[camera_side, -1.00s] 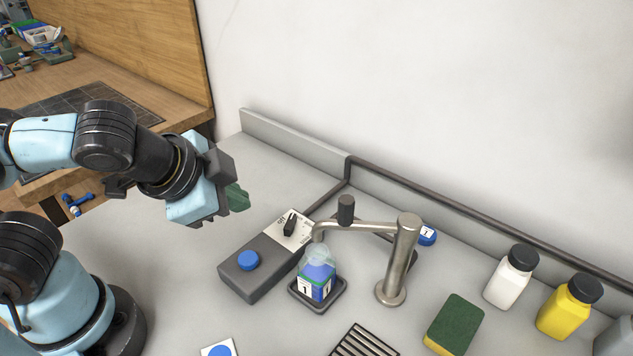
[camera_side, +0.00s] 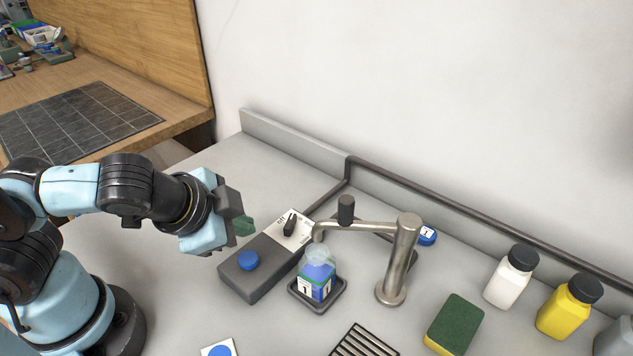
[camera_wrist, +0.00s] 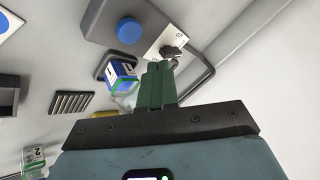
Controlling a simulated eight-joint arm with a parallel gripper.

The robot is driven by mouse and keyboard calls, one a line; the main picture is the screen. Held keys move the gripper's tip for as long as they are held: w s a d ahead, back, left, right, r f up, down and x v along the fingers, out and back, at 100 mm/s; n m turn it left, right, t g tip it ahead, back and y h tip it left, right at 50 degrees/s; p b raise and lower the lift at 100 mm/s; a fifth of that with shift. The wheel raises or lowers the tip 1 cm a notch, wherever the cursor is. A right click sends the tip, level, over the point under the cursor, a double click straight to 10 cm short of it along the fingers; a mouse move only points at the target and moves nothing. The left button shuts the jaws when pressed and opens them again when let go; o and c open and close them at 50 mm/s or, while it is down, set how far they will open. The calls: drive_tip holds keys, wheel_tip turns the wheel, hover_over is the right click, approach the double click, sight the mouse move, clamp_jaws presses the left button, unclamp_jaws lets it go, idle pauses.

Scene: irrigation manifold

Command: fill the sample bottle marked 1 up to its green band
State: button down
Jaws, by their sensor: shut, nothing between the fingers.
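The sample bottle marked 1 (camera_side: 317,277) stands upright on a small dark square tray (camera_side: 325,305) under the tap spout (camera_side: 320,232). Its top is clear and its lower part shows blue with a white label; I cannot read the liquid level against the green band. The bottle also shows in the wrist view (camera_wrist: 122,72). A grey control box has a blue button (camera_side: 248,261) and a black knob (camera_side: 289,224) on a white plate. My gripper (camera_side: 243,225), with green fingers, is shut and empty, above and left of the knob. The fingers also show in the wrist view (camera_wrist: 158,85).
The metal tap (camera_side: 397,265) stands right of the bottle, with a blue cap marked 1 (camera_side: 428,235) behind it. A pipe runs along the wall.

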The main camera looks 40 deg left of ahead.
sight(247, 260)
drive_tip(key=shift+f, duration=1.85)
idle(0.8)
drive_tip(key=shift+f, duration=0.45)
drive_tip(key=shift+f, duration=0.5)
idle(1.9)
drive_tip(key=shift+r, duration=0.95)
drive_tip(key=shift+r, duration=2.5)
